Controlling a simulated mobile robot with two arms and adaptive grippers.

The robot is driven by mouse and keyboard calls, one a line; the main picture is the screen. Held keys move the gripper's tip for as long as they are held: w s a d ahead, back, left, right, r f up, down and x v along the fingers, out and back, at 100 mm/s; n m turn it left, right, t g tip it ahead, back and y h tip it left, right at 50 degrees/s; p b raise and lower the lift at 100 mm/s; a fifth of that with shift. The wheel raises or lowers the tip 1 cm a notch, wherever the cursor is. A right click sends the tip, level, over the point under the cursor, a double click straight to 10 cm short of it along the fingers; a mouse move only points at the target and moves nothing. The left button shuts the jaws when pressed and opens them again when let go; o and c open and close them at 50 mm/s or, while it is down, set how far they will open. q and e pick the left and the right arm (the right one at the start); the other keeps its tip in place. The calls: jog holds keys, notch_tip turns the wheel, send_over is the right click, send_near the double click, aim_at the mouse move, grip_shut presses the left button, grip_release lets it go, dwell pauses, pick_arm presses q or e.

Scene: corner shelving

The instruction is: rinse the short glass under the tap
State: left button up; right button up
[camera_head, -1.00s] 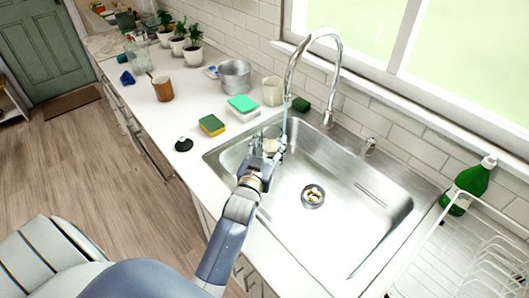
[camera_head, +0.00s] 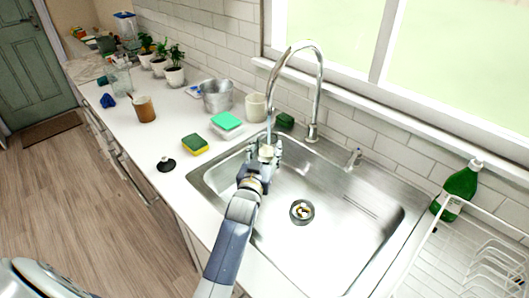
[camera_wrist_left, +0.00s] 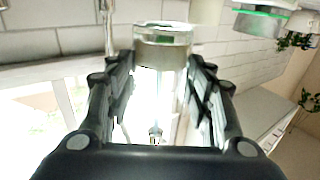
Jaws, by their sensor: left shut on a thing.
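My left gripper (camera_head: 262,160) is shut on the short clear glass (camera_head: 266,151) over the left part of the steel sink (camera_head: 345,250). The glass is directly below the spout of the tall chrome tap (camera_head: 319,85), and a thin stream of water (camera_head: 269,125) runs down to it. The fingers partly hide the glass in the head view. In the left wrist view the glass (camera_wrist_left: 162,50) sits between the two fingers of the gripper (camera_wrist_left: 160,85). My right gripper is not in view.
A green-and-yellow sponge (camera_head: 195,145), a green-topped white block (camera_head: 227,122), a cream cup (camera_head: 256,107) and a metal pot (camera_head: 216,97) stand left of the sink. A green bottle (camera_head: 459,188) and a white dish rack (camera_head: 480,250) are at the right.

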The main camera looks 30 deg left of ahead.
pick_arm(q)
jog(key=shift+d+r, duration=0.1)
jog(key=shift+d, duration=0.1)
dwell(0.4)
jog(key=shift+d, duration=0.4)
jog(key=shift+a, duration=0.15)
jog(key=shift+a+p, duration=0.3)
jog(key=shift+a, duration=0.2)
jog(key=shift+d, duration=0.2)
jog(key=shift+d, duration=0.45)
jog(key=shift+s, duration=0.1)
